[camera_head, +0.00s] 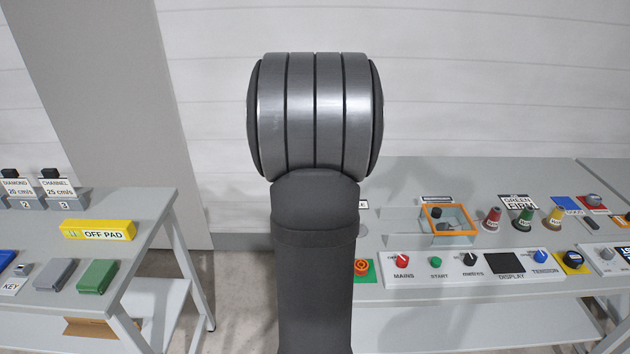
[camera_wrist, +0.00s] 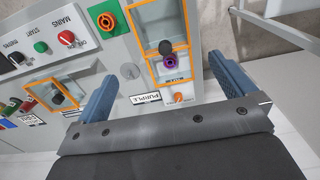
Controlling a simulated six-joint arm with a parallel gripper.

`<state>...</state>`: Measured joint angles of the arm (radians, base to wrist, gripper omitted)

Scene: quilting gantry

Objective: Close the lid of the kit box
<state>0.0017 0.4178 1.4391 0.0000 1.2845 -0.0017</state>
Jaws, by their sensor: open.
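Two clear boxes with orange edging are in view; no label marks either as the kit box. One clear box (camera_head: 459,218) stands on the right bench in the head view, with a dark round knob in or on it. It also shows at the left of the wrist view (camera_wrist: 43,92). The other orange-edged box (camera_wrist: 148,25) is at the top middle of the wrist view, near a purple ring (camera_wrist: 170,61) and a dark knob; my arm hides it in the head view. Lid angles are hard to tell. My gripper (camera_wrist: 161,68) is open and empty, its blue fingers apart over the bench.
The right bench has a control strip with a red MAINS knob (camera_head: 403,262), green START knob (camera_head: 436,263) and several thread cones (camera_head: 525,219) behind. A PURPLE label (camera_wrist: 145,98) lies near my fingers. The left bench holds an OFF PAD box (camera_head: 99,230).

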